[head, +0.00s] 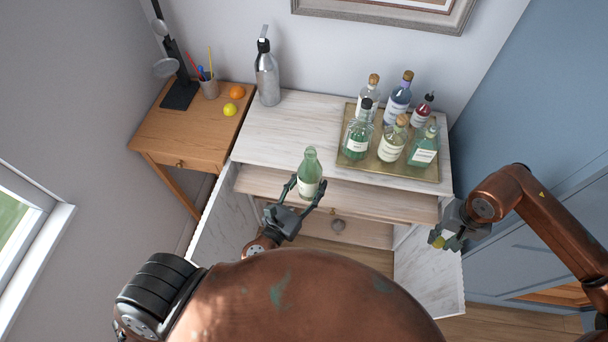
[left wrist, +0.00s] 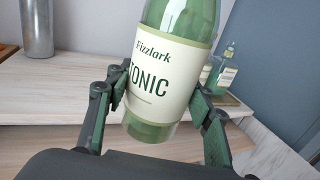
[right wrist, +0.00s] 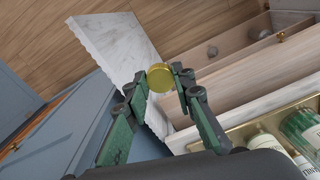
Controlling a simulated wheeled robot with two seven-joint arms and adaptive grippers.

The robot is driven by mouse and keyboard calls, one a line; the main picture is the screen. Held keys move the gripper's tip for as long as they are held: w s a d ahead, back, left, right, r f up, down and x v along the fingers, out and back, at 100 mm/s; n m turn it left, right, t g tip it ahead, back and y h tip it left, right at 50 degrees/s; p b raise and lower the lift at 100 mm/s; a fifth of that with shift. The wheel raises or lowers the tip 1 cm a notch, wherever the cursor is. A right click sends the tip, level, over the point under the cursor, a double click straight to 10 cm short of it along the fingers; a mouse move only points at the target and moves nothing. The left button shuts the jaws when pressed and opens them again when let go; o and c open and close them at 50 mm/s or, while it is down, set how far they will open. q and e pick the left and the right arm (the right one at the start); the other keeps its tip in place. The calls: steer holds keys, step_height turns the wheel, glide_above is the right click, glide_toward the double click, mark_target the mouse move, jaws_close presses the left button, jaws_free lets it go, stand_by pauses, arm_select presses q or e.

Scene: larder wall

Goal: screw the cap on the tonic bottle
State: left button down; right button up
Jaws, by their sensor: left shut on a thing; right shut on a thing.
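The green tonic bottle (head: 309,172) is in my left gripper (head: 304,196), held above the cabinet's front edge. It is nearly upright with a slight tilt, and its neck shows no cap in the head view. In the left wrist view the bottle's cream label (left wrist: 160,75) reads "Fizzlark TONIC", and the fingers of my left gripper (left wrist: 157,108) close on its sides. My right gripper (head: 445,240) is shut on the yellow-gold cap (right wrist: 160,77), held at its fingertips. The right gripper is to the right of the bottle and lower, well apart from it.
A gold tray (head: 399,175) with several bottles stands at the cabinet's right. A grey siphon bottle (head: 267,78) stands at its back left. The cabinet (head: 290,126) has its doors open below. A wooden side table (head: 170,137) holds fruit, a pencil cup and a lamp.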

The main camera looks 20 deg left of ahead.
arm_select(q)
steer(key=w+d+m+g+h, duration=0.2)
steer(key=d+m+h, duration=0.1)
steer(key=d, duration=0.3)
steer(key=w+d+r+m+g+h, duration=0.1)
steer(key=w+d+m+g+h, duration=0.1)
steer(key=d+h, duration=0.4)
steer(key=shift+w+d+m, duration=0.55)
steer(key=shift+w+m, duration=0.25)
steer(key=shift+w, duration=0.05)
steer(key=shift+r, duration=0.1)
arm_select(e)
steer(key=w+a+r+m, duration=0.4)
steer(key=w+a+r, duration=0.3)
steer(key=a+r, duration=0.45)
steer(key=a+r+m, duration=0.4)
steer(key=a+r, duration=1.1)
steer(key=shift+m, duration=0.4)
steer(key=shift+s+a, duration=0.1)
steer(key=shift+f, duration=1.9)
steer(key=shift+f, duration=0.1)
